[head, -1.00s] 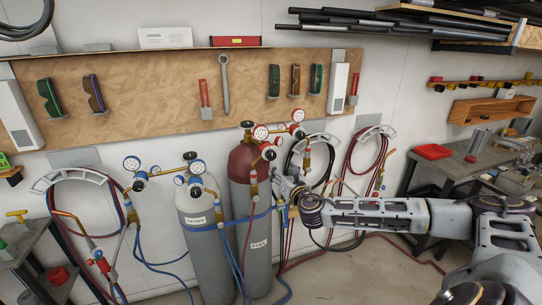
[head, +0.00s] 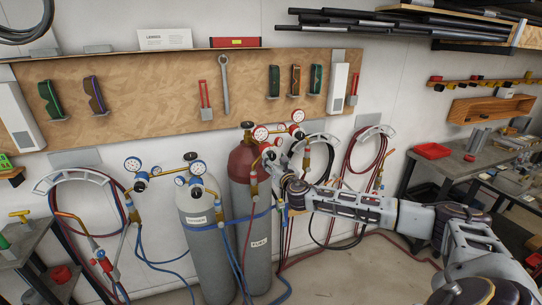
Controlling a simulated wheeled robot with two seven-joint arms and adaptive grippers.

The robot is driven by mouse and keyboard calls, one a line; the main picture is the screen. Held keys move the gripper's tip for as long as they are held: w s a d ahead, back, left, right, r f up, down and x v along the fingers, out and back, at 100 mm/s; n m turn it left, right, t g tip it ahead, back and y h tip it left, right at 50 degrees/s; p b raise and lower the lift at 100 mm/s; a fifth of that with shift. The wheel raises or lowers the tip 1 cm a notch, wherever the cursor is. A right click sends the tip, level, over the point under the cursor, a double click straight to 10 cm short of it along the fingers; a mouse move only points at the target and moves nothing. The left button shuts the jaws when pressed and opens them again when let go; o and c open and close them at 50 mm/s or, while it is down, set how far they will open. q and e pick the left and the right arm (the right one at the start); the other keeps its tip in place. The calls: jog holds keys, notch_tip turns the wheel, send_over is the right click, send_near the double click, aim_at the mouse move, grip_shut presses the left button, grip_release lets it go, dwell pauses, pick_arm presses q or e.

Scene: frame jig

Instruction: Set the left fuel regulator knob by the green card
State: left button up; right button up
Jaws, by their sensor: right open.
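The fuel cylinder (head: 241,166) is upright, with a dark red top and a grey body labelled FUEL. Red-rimmed gauges (head: 261,133) and red regulator fittings sit above it. The red knob of the left fuel regulator (head: 267,152) faces the room, partly covered by my gripper. My right gripper (head: 273,161) is open, its fingertips at or just beside this knob; I cannot tell whether they touch. My left gripper is out of view. I cannot make out a green card for certain; a small green item (head: 4,162) shows at the left edge.
The grey oxygen cylinder (head: 205,235) with blue-rimmed gauges stands left of the fuel cylinder. A blue strap (head: 231,221) crosses both. Hoses hang on wall holders and trail over the floor. A pegboard (head: 150,90) holds goggles and a wrench. A workbench stands at the right.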

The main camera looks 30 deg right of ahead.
aim_at(272, 157)
jog(key=shift+p+x, duration=0.5)
jog(key=shift+x, duration=1.9)
jog(key=c, duration=1)
jog(key=shift+c, duration=0.2)
